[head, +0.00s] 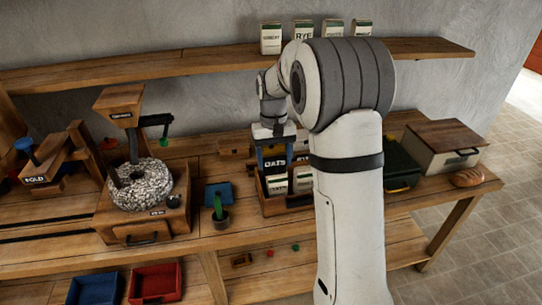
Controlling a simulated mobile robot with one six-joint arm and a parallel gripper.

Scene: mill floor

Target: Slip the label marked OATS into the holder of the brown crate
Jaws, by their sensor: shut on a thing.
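My gripper (275,140) points down over the workbench, right of the middle of the bench. It is shut on the label marked OATS (275,163), whose lettering faces the camera. Below it stands a brown wooden crate (284,205) with white, green-edged packs (277,185) in it. The label is above or just behind these packs; I cannot tell whether it touches them. The crate's holder cannot be made out, and my arm hides the crate's right side.
A dark green box (401,168), a lidded box (440,160) and bread (467,178) are right. Packs line the upper shelf (200,62).

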